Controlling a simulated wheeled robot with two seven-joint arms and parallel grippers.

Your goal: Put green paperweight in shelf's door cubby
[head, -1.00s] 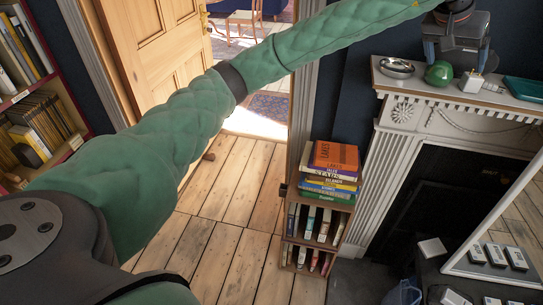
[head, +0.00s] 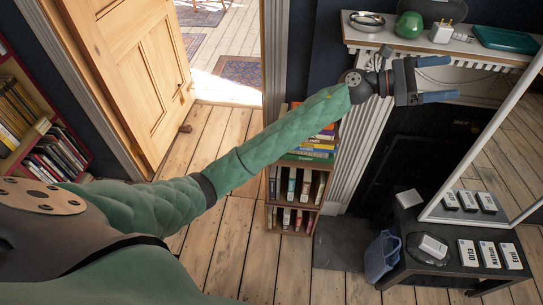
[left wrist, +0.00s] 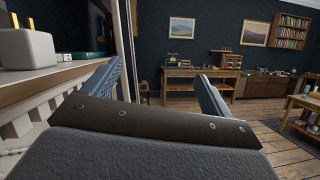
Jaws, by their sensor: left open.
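The green paperweight (head: 409,25), a rounded glossy shape, sits on the white mantel shelf (head: 386,36) at the upper right of the head view. My left gripper (head: 450,81) is open and empty, in front of the mantel and below its top in the picture, apart from the paperweight. Its two blue-grey fingers show spread in the left wrist view (left wrist: 163,85), with nothing between them; the paperweight is not seen there. A small wooden bookcase (head: 271,217) with book-filled compartments stands by the doorway, its top partly hidden behind my left arm. My right gripper is not in view.
On the mantel are a metal dish (head: 366,20), a white plug adapter (head: 441,33) and a teal tray (head: 505,39). A mirror (head: 500,150) leans at right above a dark low table (head: 455,262). Floor before the doorway is clear.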

